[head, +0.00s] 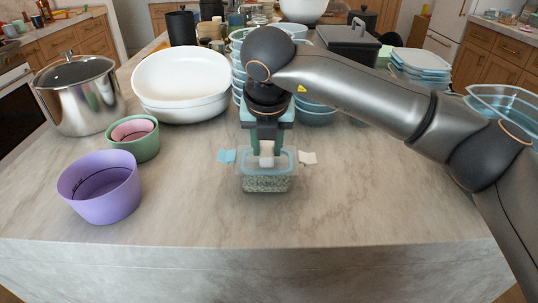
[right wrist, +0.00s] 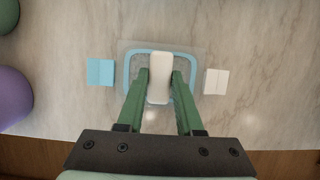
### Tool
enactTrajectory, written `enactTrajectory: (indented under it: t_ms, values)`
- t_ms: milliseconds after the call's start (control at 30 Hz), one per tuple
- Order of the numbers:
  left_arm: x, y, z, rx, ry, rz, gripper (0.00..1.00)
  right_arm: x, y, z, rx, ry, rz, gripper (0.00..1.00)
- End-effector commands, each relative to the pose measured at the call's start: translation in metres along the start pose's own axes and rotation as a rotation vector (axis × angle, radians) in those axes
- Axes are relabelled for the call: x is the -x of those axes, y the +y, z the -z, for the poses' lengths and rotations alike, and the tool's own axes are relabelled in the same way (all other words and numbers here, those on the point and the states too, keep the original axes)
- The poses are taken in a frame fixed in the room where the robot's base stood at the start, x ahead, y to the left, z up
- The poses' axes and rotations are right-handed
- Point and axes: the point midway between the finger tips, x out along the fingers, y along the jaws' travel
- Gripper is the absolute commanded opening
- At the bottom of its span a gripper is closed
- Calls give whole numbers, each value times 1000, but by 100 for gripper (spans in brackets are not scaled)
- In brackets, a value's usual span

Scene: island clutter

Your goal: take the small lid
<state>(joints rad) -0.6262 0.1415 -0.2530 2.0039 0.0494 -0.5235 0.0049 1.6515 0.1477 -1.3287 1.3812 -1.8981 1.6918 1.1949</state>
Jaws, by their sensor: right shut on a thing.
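A small clear container (head: 266,184) with speckled contents stands on the counter near the front middle. A clear lid with a light blue rim (right wrist: 189,64) lies at its top. My right gripper (head: 267,158) points down over it, its two green fingers on either side of a white rounded piece (right wrist: 160,76) at the lid's middle. The gripper is shut on this white piece, which also shows in the head view (head: 267,149). I cannot tell whether the white piece is part of the lid, or whether the lid touches the container. My left gripper is not in view.
Purple (head: 101,188) and green (head: 145,147) cups, a steel pot (head: 82,103) and white dishes (head: 183,80) stand left. Stacked bowls (head: 316,114) stand behind. The front counter is clear.

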Motion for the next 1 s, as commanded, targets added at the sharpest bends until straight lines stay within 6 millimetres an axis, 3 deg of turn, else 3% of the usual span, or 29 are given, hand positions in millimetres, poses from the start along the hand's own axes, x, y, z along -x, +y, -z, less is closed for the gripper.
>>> enactTrajectory:
  t_ms: [200,533,1000]
  values:
    - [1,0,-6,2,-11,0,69,0,0,0,0,0,0,0]
    - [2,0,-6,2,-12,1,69,2,0,-1,-1,-1,-1,0]
    - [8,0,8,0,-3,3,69,24,0,-10,0,-1,0,0]
